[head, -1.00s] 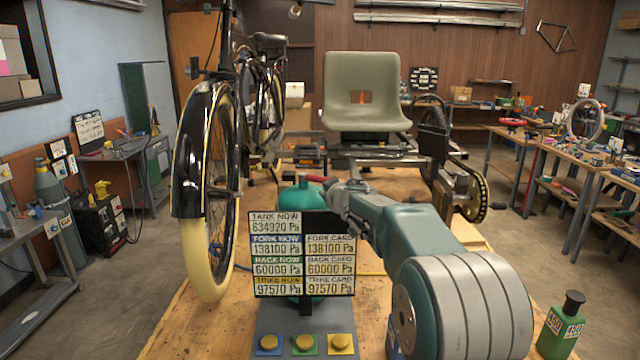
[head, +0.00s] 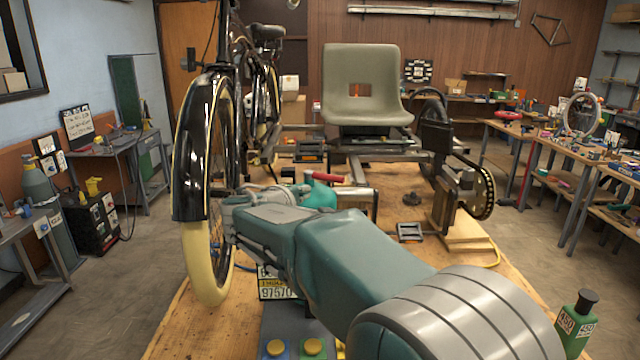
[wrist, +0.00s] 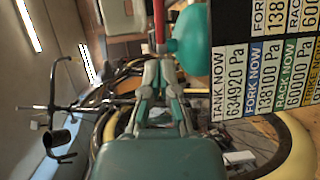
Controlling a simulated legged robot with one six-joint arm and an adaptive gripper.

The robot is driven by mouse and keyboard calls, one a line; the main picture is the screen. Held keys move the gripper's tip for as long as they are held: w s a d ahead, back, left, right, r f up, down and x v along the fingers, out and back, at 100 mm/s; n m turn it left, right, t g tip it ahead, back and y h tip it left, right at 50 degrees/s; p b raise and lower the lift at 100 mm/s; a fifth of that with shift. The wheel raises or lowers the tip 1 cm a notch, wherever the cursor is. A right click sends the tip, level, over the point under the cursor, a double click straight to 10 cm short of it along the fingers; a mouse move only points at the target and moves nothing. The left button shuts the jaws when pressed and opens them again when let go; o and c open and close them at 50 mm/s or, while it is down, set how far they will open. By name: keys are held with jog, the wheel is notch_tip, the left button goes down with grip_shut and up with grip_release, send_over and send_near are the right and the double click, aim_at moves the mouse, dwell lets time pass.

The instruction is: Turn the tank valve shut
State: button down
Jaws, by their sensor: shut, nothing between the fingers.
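The teal tank (head: 321,196) stands on the wooden bench behind my arm, which hides most of it. Its valve has a red handle (head: 328,178) lying roughly crosswise on top. In the wrist view, the red handle (wrist: 159,22) and part of the rounded teal tank (wrist: 190,42) show at the top. My gripper (wrist: 158,64) is shut and empty, with its tips just below the red handle in the picture. I cannot tell whether they touch it. In the head view, my arm reaches left across the bench, with its end beside the bike wheel.
The gauge board (wrist: 264,75) is beside my gripper and reads 634920 Pa for the tank; my arm mostly covers it in the head view. A black-fendered bike wheel (head: 205,150) stands at left. The trike frame with its seat (head: 362,85) is behind. A green bottle (head: 576,325) is at lower right.

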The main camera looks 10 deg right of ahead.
aim_at(335, 179)
jog(key=x, duration=1.3)
jog(key=shift+w+d+f, duration=0.15)
jog(key=shift+w+d, duration=0.1)
jog(key=shift+w, duration=0.05)
jog(key=shift+d, duration=0.1)
jog(key=shift+w+d+n+t+y, duration=0.3)
jog(key=shift+d+n+t+y, duration=0.15)
jog(key=shift+n+y, duration=0.4)
jog(key=shift+w+d+n+t+y, duration=0.3)
jog(key=shift+n+t+y, duration=0.3)
jog(key=shift+y, duration=0.35)
jog(key=shift+w+d, duration=0.5)
jog(key=shift+w, duration=0.2)
jog(key=shift+s, duration=0.1)
